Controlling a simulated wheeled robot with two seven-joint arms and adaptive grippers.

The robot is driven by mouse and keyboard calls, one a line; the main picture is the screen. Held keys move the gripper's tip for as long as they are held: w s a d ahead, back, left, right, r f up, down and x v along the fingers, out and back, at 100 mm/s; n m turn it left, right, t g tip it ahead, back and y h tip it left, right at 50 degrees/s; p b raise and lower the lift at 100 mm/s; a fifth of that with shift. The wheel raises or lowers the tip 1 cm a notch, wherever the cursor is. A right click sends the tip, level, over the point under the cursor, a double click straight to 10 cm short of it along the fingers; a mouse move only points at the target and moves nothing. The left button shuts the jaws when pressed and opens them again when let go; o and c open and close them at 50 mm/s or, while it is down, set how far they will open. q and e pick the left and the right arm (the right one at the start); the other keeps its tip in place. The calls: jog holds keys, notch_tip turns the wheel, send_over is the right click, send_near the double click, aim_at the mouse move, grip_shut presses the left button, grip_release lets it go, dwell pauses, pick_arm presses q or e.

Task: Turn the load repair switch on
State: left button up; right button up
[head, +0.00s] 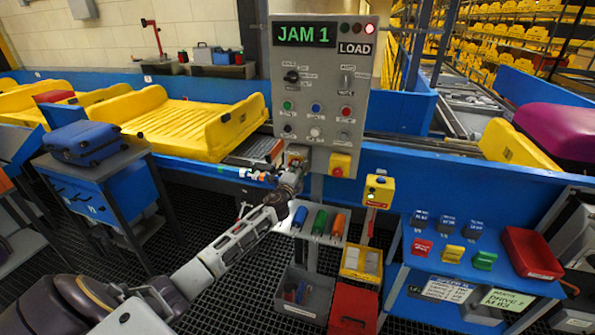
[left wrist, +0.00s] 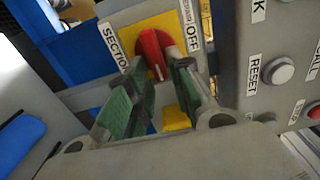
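A grey control panel (head: 318,105) stands at the conveyor, with a green "JAM 1" display, a "LOAD" sign, a black rotary knob (head: 291,76) and a silver switch (head: 346,82). Its smaller labels are unreadable in the head view; I cannot pick out one reading load repair. My left gripper (head: 295,168) is at a small box (head: 297,150) at the panel's lower left. In the left wrist view, the left gripper's fingers (left wrist: 164,72) are partly closed at a red rotary switch (left wrist: 151,50) on a yellow plate, labelled "SECTION" and "OFF". Whether they grip it is unclear.
A red button on a yellow box (head: 340,165) sits at the panel's lower right. Below are a rack of coloured cylinders (head: 318,221), a grey bin (head: 303,293) and a red box (head: 353,308). A blue stand (head: 470,275) is right; a yellow tray (head: 180,125) sits on the conveyor.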

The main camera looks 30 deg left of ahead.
pick_arm(q)
jog(key=shift+o, duration=0.6)
jog(key=shift+s, duration=0.1)
jog(key=shift+s, duration=0.1)
jog(key=v, duration=1.1)
jog(key=shift+s, duration=0.25)
jog(key=shift+d, duration=0.15)
dwell(0.6)
